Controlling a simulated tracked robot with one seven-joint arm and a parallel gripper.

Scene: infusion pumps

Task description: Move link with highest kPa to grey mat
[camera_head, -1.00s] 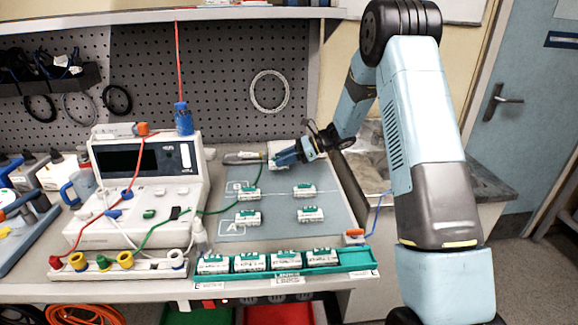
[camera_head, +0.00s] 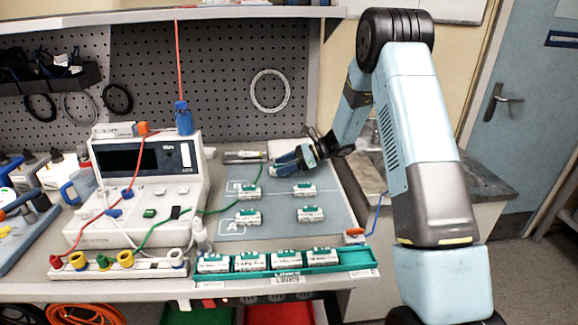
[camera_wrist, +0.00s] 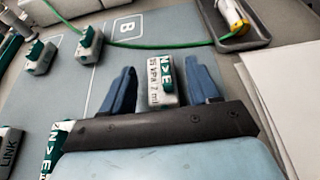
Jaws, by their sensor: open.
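My gripper (camera_head: 284,163) is at the far edge of the blue-grey mat (camera_head: 275,231). In the wrist view its blue fingers (camera_wrist: 161,88) are open on either side of a white-and-green link (camera_wrist: 160,80), with gaps beside it. That link's label shows "kPa" and "ml"; the figures are too small to read surely. In the head view my gripper largely hides it. Several other links lie on the mat: two in the B row (camera_head: 249,193) (camera_head: 304,190) and two in the A row (camera_head: 248,217) (camera_head: 310,214). Their values are not legible.
A green rack (camera_head: 354,258) holding several links (camera_head: 213,263) stands at the front edge. A white pump (camera_head: 140,190) with cables is on the left. A green cable and a metal tray (camera_wrist: 232,30) lie near my gripper. White sheets (camera_wrist: 285,90) lie to the right.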

